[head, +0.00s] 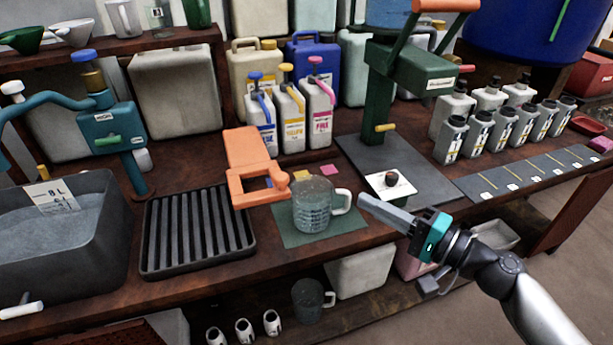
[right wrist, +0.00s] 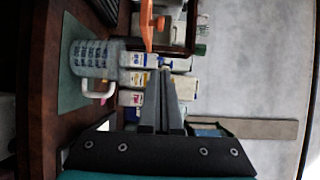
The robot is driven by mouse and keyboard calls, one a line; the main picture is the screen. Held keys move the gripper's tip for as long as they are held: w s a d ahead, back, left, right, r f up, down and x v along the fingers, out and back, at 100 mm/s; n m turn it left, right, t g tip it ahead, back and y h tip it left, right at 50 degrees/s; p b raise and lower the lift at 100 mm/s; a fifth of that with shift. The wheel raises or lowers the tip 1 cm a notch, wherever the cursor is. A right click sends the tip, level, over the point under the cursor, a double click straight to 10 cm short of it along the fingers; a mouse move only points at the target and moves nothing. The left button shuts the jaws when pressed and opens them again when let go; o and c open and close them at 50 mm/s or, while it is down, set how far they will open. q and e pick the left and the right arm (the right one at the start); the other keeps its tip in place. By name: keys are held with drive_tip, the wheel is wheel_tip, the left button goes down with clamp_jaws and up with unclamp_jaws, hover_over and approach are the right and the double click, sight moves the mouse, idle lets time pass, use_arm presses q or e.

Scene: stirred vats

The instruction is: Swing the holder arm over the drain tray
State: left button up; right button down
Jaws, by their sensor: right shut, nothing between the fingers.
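The orange holder arm (head: 243,150) stands behind the glass jug, to the right of the drain tray. Its forked end, with a round orange knob (head: 281,180), lies between the tray and the jug. Part of it also shows at the top of the right wrist view (right wrist: 147,25). The black ribbed drain tray (head: 150,262) lies on the bench and looks empty. My right gripper (head: 362,201) is shut and empty, to the right of the jug and apart from the holder arm. My left gripper is not in view.
The glass measuring jug (head: 312,208) stands on a green mat (head: 290,238), between my right gripper and the holder arm. A grey basin (head: 115,235) is left of the tray. Labelled bottles (head: 289,112) stand behind. A green press (head: 378,100) is at the right.

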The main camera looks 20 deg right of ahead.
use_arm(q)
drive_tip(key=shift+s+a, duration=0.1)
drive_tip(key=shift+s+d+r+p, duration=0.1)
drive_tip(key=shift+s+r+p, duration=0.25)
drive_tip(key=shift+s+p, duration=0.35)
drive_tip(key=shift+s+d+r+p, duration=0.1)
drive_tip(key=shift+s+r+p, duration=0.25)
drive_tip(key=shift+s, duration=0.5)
use_arm(e)
drive_tip(key=s+a+x, duration=0.1)
drive_tip(key=a+x, duration=0.1)
drive_tip(key=x, duration=1)
drive_tip(key=shift+a, duration=0.4)
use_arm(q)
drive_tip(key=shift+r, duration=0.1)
use_arm(e)
drive_tip(key=shift+w, duration=0.1)
